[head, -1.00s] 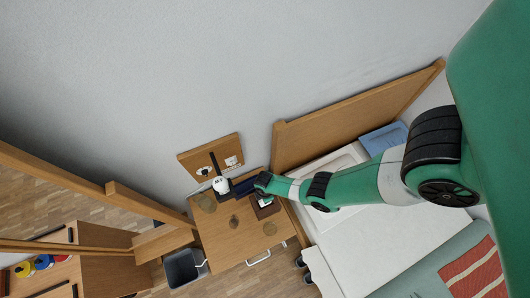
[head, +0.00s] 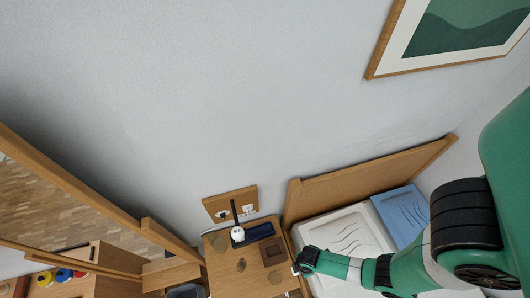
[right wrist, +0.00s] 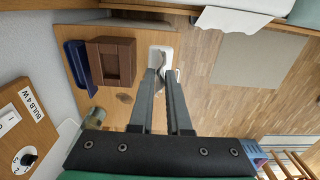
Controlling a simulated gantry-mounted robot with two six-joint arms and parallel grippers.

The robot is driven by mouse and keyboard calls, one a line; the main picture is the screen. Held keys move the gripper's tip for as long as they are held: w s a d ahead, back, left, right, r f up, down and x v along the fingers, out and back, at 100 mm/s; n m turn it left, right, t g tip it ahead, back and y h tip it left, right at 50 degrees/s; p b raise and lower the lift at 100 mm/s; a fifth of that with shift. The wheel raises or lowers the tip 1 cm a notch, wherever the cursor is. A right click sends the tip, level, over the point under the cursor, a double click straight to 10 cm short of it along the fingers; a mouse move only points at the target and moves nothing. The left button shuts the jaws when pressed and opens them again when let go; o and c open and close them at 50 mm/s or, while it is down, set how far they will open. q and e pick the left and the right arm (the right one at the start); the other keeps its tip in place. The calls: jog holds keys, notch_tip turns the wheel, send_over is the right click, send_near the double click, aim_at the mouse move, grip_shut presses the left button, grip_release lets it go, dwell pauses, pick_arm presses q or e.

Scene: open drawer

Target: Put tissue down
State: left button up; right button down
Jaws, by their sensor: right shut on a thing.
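My right gripper (right wrist: 163,72) is shut on a small white thing (right wrist: 160,52), which appears to be the tissue. It shows at the fingertips in the right wrist view, over the edge of the wooden nightstand top (right wrist: 120,117). The fingers hide part of it, and I cannot tell whether it touches the top. In the head view my right gripper (head: 297,266) is at the right side of the nightstand, and the tissue cannot be made out. My left gripper is not in view.
A brown square tray (right wrist: 97,62), looking empty, and a dark blue object (right wrist: 77,66) lie on the nightstand. A white lamp-like object (head: 237,234) stands by the blue object. A bed (head: 345,232) is close on the right. A pale rug (right wrist: 258,62) lies on the floor.

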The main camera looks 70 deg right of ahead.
jog(key=shift+s+a+f+m, duration=0.1)
jog(key=shift+s+f+m, duration=0.1)
jog(key=shift+m, duration=0.6)
jog(key=w+a+n, duration=0.2)
jog(key=w+a, duration=0.2)
jog(key=w+d+f+b, duration=0.3)
jog(key=f+b, duration=0.1)
jog(key=w+d+f+b, duration=0.2)
jog(key=d+f+b, duration=0.2)
jog(key=b, duration=0.1)
jog(key=w+d+f+b, duration=0.3)
jog(key=d+f+b, duration=0.1)
jog(key=f+b, duration=0.1)
jog(key=shift+w, duration=0.35)
jog(key=shift+r, duration=0.2)
jog(key=shift+f, duration=0.15)
jog(key=c, duration=1.3)
grip_release()
jog(key=o, duration=0.4)
